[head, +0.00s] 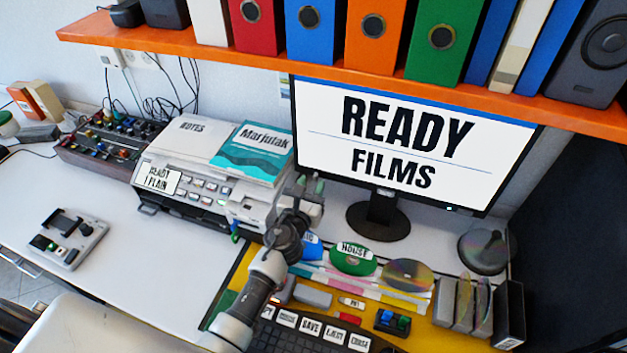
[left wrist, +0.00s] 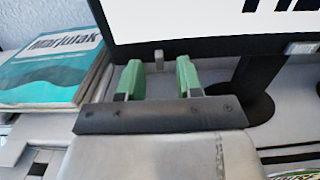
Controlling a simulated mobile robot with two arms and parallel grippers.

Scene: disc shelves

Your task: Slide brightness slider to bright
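The monitor (head: 407,134) stands at the back of the desk, its screen reading "READY FILMS". In the left wrist view a small grey tab (left wrist: 158,56) shows at the monitor's lower edge, and a paler block (left wrist: 303,47) further right. I cannot tell which of them, if either, is the brightness slider, and no bright or dim marking is readable. My left gripper (head: 303,187) is in front of the monitor's lower left corner. In the left wrist view its two green fingers (left wrist: 158,80) are apart, with nothing between them; the grey tab appears beyond the gap. My right gripper is not in view.
A printer (head: 205,180) with a teal "Marjutak" book (head: 250,155) stands left of my left gripper. The monitor's dark stand (head: 378,215) is to its right. Discs, a keyboard (head: 310,335) and disc holders (head: 465,305) crowd the front. An orange shelf (head: 180,45) overhangs.

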